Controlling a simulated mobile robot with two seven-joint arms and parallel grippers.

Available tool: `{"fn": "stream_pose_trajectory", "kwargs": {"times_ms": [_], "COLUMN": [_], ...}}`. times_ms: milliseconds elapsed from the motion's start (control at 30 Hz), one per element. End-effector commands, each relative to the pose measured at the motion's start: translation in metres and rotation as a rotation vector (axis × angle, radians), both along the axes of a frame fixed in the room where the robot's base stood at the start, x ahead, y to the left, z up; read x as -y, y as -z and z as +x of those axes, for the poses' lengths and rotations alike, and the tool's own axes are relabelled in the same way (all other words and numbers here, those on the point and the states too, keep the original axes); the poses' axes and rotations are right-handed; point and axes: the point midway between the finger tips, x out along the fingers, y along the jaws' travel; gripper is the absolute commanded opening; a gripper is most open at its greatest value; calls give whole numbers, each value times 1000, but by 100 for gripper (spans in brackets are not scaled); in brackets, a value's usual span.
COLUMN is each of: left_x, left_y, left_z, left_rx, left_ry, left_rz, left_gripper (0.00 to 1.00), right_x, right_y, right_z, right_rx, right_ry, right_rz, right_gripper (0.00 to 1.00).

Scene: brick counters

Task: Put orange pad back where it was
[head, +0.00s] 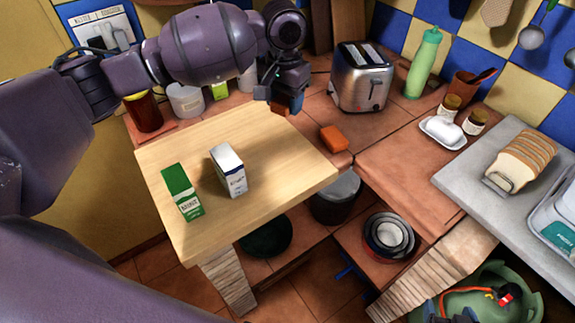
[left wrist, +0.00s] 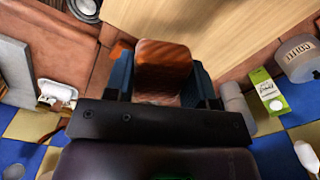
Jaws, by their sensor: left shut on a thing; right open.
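My left gripper (head: 287,97) is shut on an orange-brown pad (left wrist: 163,62), seen between its blue fingers in the left wrist view. In the head view the gripper is by the back right edge of the wooden board, and little of the held pad (head: 288,104) shows. A second, brighter orange block (head: 334,138) lies on the tiled counter right of the board; a bit of orange (left wrist: 121,48) also shows beside a finger in the left wrist view. I cannot tell which one is the task's pad.
The wooden board (head: 270,150) holds a green carton (head: 182,190) and a white carton (head: 229,170). A toaster (head: 361,78), a green bottle (head: 423,62) and a white butter dish (head: 442,131) stand to the right. Jars line the back left.

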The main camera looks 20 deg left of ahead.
Motion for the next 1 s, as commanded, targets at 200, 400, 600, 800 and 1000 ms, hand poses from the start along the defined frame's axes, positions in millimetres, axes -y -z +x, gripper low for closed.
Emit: {"fn": "stream_pose_trajectory", "kwargs": {"times_ms": [200,400,600,800,1000], "left_x": [0,0,0,0,0], "left_y": [5,45,88,129,151], "left_z": [9,8,8,8,9], "left_rx": [1,-1,0,0,2], "left_ry": [8,9,8,9,8], "left_rz": [1,0,1,1,0], "left_gripper": [28,28,28,28,28], "right_x": [-1,-1,0,1,1], "right_y": [-2,2,10,19,21], "right_z": [5,3,-2,-9,-8], "right_rx": [12,9,-6,-23,-23], "right_ry": [-2,-2,1,4,3], "right_rz": [0,0,0,0,0], "right_gripper": [76,76,76,76,76]}}
